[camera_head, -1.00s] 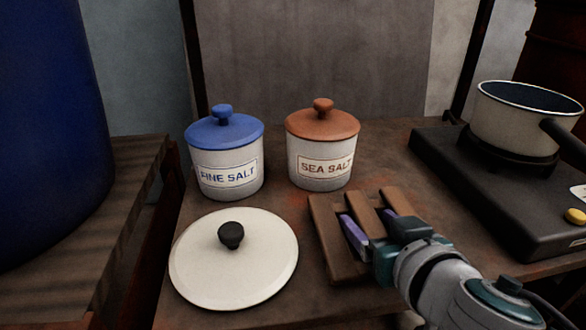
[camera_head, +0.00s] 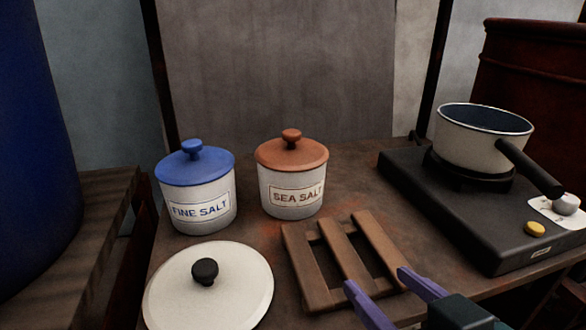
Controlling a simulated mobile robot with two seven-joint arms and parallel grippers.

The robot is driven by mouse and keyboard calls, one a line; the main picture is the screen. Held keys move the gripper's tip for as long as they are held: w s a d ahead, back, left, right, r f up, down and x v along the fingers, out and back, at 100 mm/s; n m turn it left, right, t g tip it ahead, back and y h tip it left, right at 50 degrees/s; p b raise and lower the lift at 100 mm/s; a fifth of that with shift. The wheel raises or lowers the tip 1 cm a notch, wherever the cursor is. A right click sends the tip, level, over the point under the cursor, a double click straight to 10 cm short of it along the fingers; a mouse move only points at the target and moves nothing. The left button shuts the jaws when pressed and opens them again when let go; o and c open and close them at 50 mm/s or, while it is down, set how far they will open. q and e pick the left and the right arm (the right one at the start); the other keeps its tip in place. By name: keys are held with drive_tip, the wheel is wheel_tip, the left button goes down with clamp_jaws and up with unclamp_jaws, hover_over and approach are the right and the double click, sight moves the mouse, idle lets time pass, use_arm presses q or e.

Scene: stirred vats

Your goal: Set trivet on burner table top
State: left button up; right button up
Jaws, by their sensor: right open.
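The wooden slatted trivet (camera_head: 345,250) lies flat on the burner table top (camera_head: 352,178), in front of the sea salt jar and left of the burner. My right gripper (camera_head: 376,279) is at the bottom right, at the trivet's near right side. Its two purple fingers are spread apart with nothing between them. I cannot tell if a fingertip touches the trivet. My left gripper is out of view.
A blue-lidded fine salt jar (camera_head: 197,200) and a brown-lidded sea salt jar (camera_head: 292,188) stand behind. A pale lid with a black knob (camera_head: 215,290) lies left of the trivet. A pot (camera_head: 470,138) sits on the black burner (camera_head: 430,205).

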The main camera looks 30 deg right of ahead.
drive_tip(key=s+d+g+h, duration=0.2)
drive_tip(key=s+d+g, duration=0.1)
drive_tip(key=d+g, duration=0.1)
drive_tip(key=s+a+n+g+y, duration=0.4)
drive_tip(key=s+a+g+y, duration=0.1)
drive_tip(key=s+a, duration=0.2)
drive_tip(key=shift+s+a+f+n, duration=0.2)
drive_tip(key=shift+s+a+n, duration=0.1)
drive_tip(key=shift+a+n, duration=0.1)
drive_tip(key=shift+d, duration=0.1)
